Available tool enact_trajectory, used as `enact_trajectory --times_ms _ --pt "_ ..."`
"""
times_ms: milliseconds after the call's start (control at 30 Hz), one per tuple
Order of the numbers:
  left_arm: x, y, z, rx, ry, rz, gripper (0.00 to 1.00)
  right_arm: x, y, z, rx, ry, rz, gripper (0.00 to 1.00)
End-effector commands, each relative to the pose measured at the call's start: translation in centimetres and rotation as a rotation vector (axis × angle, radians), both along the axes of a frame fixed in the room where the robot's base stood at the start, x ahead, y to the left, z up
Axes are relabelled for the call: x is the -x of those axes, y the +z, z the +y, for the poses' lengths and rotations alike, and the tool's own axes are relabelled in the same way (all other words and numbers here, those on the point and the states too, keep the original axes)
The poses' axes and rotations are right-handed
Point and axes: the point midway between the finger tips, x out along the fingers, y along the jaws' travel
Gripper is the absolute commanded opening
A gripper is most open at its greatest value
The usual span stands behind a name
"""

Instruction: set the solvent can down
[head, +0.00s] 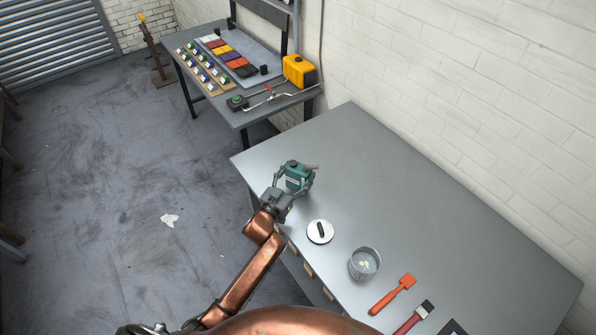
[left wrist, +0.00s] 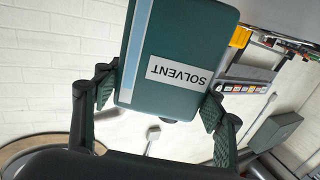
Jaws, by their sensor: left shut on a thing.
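The solvent can (head: 295,176) is a teal-green box-shaped can with a dark top, over the left end of the grey metal table (head: 430,230). My left gripper (head: 292,184) is shut on it, with a finger at each side. In the left wrist view the can (left wrist: 190,35) fills the upper middle. Its white SOLVENT label reads upside down there, and the fingers of my left gripper (left wrist: 160,95) press on both sides. I cannot tell whether the can's base touches the table; the gripper and arm hide part of it. My right gripper is not in view.
A white round lid (head: 320,232) with a black handle and a grey pail (head: 364,263) stand nearby. An orange scraper (head: 393,293) and a brush (head: 414,317) lie further right. The table is bare toward the wall.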

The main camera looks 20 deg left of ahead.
Motion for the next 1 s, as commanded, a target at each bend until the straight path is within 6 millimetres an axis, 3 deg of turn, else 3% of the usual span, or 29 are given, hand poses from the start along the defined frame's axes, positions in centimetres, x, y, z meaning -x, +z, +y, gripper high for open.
enact_trajectory --times_ms 1000 --pt "0.0 -1.2 0.0 0.001 -0.001 -0.005 0.24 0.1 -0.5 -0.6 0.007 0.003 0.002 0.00"
